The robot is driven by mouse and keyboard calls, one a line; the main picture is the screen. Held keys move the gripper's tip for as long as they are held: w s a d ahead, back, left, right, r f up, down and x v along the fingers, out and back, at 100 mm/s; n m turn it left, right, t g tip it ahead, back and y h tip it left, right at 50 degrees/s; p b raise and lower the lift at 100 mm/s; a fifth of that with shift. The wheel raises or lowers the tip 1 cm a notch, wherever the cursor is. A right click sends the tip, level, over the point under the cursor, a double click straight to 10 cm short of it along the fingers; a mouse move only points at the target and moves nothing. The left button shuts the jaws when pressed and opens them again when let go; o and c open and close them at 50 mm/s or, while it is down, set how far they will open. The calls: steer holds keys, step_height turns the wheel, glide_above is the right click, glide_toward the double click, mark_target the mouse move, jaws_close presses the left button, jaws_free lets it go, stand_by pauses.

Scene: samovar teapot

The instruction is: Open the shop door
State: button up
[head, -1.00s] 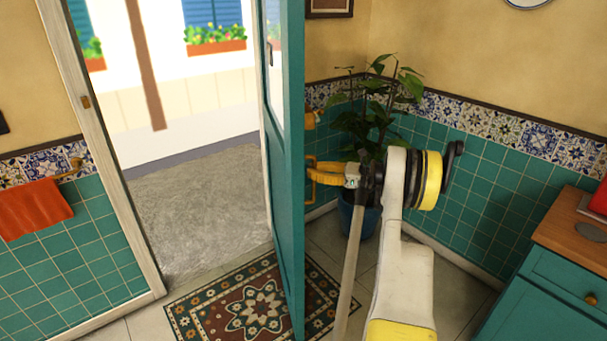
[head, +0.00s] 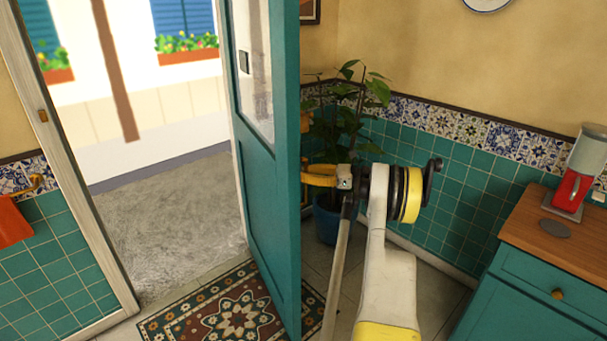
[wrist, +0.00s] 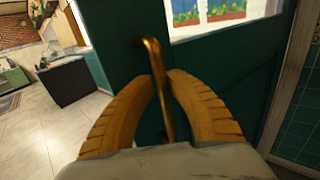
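The teal shop door (head: 262,190) stands swung inward, with the doorway open to its left. Its edge and outer face show in the head view, and its inner face (wrist: 225,75) fills much of the wrist view. A brass pull handle (wrist: 156,62) stands upright on the inner face. My gripper (wrist: 162,78) has its two yellow fingers on either side of the handle, tips close against it, and appears shut on it. In the head view my gripper (head: 308,175) reaches the door from the right; its tips and the handle are mostly hidden there.
A potted plant (head: 345,115) stands in the corner behind the door. A teal cabinet (head: 545,290) with a red-and-white appliance (head: 575,180) is at right. A patterned rug (head: 215,318) lies under the door. Grey paving (head: 165,215) outside is clear.

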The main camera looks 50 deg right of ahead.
steer(key=shift+o, duration=1.4)
steer(key=shift+s+r, duration=0.1)
steer(key=shift+s, duration=0.1)
steer(key=shift+w, duration=0.1)
steer(key=v, duration=1.2)
